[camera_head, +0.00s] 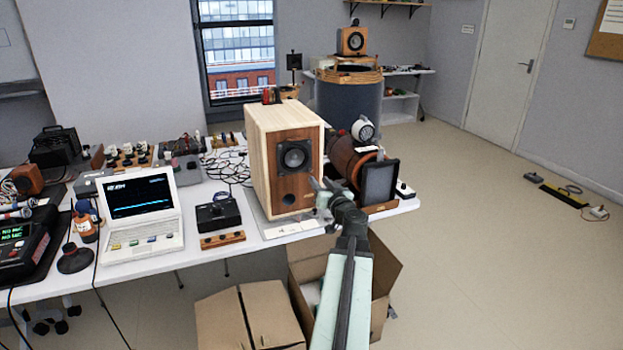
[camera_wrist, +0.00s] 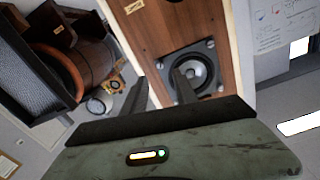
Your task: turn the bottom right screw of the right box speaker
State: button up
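A wooden box speaker (camera_head: 264,147) with a pale cabinet and darker brown front stands on the table. Its round black driver (camera_head: 295,156) sits in a squarish frame with small corner fasteners, too small to tell apart clearly. The driver also shows in the wrist view (camera_wrist: 195,70), where the scene looks roughly upside down. My gripper (camera_head: 319,184) is in front of the lower right of the speaker's face. In the wrist view its two fingers (camera_wrist: 160,78) are apart with nothing between them. One finger overlaps the driver; the other is beyond the cabinet edge. Contact cannot be told.
A wooden barrel-like device with a dark grille (camera_head: 380,182) stands close right of the speaker. A laptop (camera_head: 143,212) and black control box (camera_head: 218,214) are at left. The floor at right is mostly clear.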

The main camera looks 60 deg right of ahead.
aim_at(310, 171)
jog(key=x, duration=0.7)
jog(key=shift+w, duration=0.15)
